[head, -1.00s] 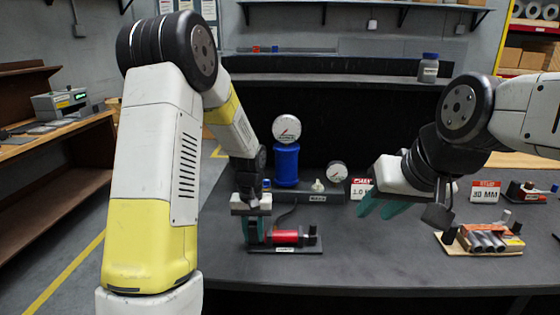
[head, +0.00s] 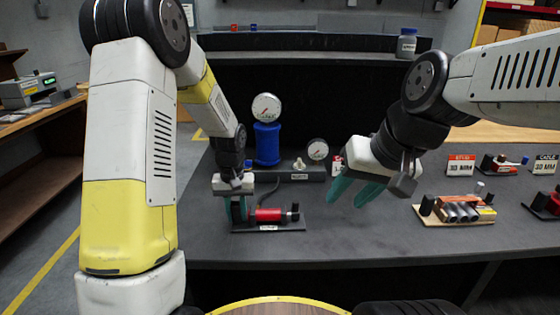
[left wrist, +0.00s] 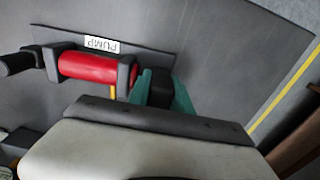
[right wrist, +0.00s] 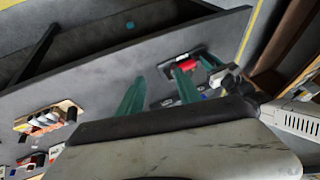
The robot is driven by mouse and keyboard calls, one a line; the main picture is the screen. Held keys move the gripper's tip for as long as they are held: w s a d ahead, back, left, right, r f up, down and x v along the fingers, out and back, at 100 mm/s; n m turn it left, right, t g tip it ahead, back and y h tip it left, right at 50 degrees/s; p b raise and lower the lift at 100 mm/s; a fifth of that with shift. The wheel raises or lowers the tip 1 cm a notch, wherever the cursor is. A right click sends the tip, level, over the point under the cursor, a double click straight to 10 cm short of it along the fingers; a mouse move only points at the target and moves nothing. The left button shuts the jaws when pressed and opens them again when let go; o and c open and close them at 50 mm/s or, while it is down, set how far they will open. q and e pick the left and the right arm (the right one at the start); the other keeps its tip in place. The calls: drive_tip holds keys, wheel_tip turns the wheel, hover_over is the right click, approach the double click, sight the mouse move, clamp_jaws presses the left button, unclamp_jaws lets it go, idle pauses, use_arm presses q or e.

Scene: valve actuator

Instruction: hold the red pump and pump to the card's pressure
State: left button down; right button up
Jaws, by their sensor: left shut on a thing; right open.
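The red pump (head: 267,214) lies on a dark plate on the bench, its black handle (head: 295,211) pointing right. My left gripper (head: 238,210) is shut on the black block at the pump's left end. The left wrist view shows the red barrel (left wrist: 92,68), the PUMP label (left wrist: 101,45) and the black handle (left wrist: 17,62). My right gripper (head: 351,197) is open and empty above the bench, right of the handle and apart from it. A red and white card (head: 337,163) is mostly hidden behind it; its value cannot be read.
A blue cylinder (head: 266,144) with a round gauge (head: 266,107) stands behind the pump. A smaller gauge (head: 317,150) and a white valve knob (head: 299,164) stand right of it. A fixture with grey tubes (head: 457,210) is at right.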

drive_tip(key=w+a+f+m+g+y, duration=0.2)
drive_tip(key=a+f+m+g+y, duration=0.4)
drive_tip(key=a+f+m+y, duration=0.3)
drive_tip(key=w+d+f+m+t+y, duration=0.1)
drive_tip(key=w+f+m+t+y, duration=0.1)
drive_tip(key=w+m+t+y, duration=0.5)
drive_tip(key=m+t+h, duration=0.6)
drive_tip(key=m, duration=0.4)
approach(295, 210)
drive_tip(key=shift+w+a+r, duration=0.35)
drive_tip(key=shift+w+r, duration=0.45)
drive_tip(key=shift+r, duration=0.05)
drive_tip(key=shift+w+a+f, duration=0.1)
drive_tip(key=shift+w, duration=0.1)
drive_tip(key=x, duration=1.1)
drive_tip(key=shift+w+a+r, duration=0.1)
drive_tip(key=shift+a+r, duration=0.1)
drive_tip(key=shift+r, duration=0.05)
clamp_jaws()
